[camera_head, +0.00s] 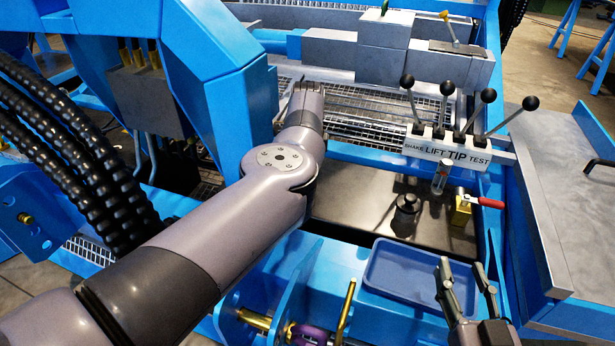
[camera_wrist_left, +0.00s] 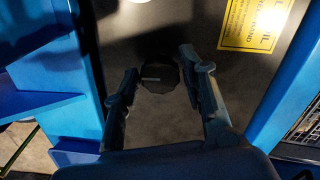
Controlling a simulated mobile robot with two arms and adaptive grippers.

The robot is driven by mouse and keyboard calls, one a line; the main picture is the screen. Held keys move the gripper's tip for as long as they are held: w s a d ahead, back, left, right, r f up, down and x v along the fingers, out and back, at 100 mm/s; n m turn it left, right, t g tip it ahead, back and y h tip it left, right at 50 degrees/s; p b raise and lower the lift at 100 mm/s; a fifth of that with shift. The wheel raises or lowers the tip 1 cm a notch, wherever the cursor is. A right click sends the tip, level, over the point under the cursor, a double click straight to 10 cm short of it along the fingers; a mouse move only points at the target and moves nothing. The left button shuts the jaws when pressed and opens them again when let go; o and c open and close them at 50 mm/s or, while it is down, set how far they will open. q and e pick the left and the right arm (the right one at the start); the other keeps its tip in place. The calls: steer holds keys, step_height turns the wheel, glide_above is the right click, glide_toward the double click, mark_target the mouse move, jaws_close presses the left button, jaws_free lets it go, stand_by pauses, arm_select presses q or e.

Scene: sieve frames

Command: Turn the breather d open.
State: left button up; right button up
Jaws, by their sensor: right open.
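A round black cap (camera_wrist_left: 159,76) with a pale line across it sits on a dark plate in the left wrist view; it looks like a breather, but no letter is readable. My left gripper (camera_wrist_left: 158,68) is open, with one finger on each side of the cap; I cannot tell whether they touch it. In the head view my left arm reaches forward and its fingers are hidden. A dark round cap (camera_head: 407,202) stands on the tank top in the head view; I cannot tell whether it is the same one.
A yellow label (camera_wrist_left: 254,24) is near the cap. Levers (camera_head: 445,105) with black knobs stand behind a SHAKE LIFT TIP TEST plate (camera_head: 446,151). A red-handled valve (camera_head: 480,202) and a blue tray (camera_head: 388,289) are at the right. Blue frame walls stand close around the left gripper.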

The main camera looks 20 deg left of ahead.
arm_select(q)
steer(key=o, duration=0.3)
step_height(320, 180, up, 12)
stand_by(0.6)
stand_by(0.3)
